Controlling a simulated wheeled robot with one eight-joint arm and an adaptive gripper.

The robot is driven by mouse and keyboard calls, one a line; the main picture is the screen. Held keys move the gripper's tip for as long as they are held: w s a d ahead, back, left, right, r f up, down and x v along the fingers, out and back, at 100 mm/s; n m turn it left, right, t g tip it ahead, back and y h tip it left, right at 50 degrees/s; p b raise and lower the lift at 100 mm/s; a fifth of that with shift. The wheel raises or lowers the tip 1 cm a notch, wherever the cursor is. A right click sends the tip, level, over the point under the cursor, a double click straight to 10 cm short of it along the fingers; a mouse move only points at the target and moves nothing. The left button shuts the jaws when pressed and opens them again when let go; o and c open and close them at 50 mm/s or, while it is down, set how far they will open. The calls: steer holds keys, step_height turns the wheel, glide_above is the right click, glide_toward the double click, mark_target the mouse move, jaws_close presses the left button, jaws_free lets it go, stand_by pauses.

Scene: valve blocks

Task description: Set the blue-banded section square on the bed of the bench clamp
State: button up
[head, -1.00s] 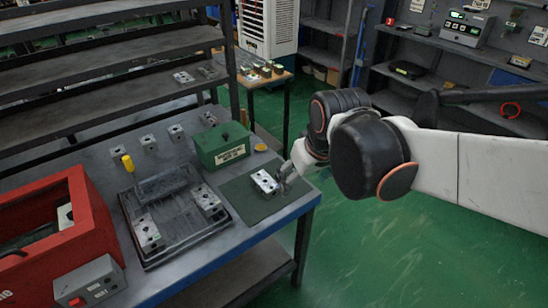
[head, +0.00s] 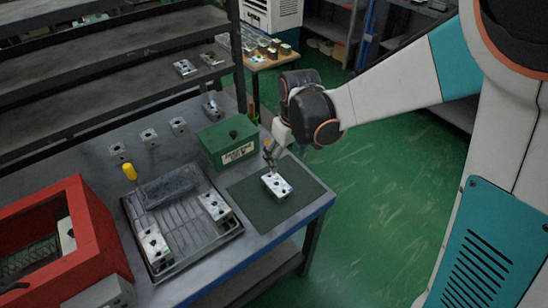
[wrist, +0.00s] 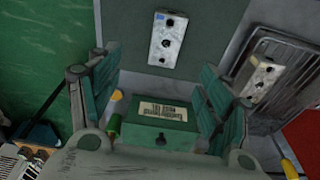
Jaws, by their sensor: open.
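A silver valve block (head: 277,186) with dark holes lies on the dark green mat (head: 246,203) at the bench's right end. It also shows in the wrist view (wrist: 167,40), beyond the fingertips. My gripper (head: 270,152) is just behind this block in the head view. In the wrist view its two green-padded fingers (wrist: 155,75) are spread apart with nothing held between them.
A green labelled box (head: 228,143) stands close behind the mat, near my gripper. A dark tray (head: 205,240) with metal blocks lies left of the mat. A red open-topped housing (head: 95,225) stands at left. Several small blocks line the bench's rear.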

mark_target(276, 184)
steer(key=shift+n, duration=0.3)
steer(key=f+b, duration=0.1)
steer(key=f, duration=0.4)
steer(key=w+a+f+b, duration=0.1)
steer(key=f+b, duration=0.1)
steer(key=f, duration=0.3)
steer(key=w+a+f+b, duration=0.1)
steer(key=f, duration=0.5)
steer(key=shift+a+b, duration=0.2)
steer(key=shift+b, duration=0.1)
steer(key=shift+r, duration=0.2)
steer(key=c, duration=1.6)
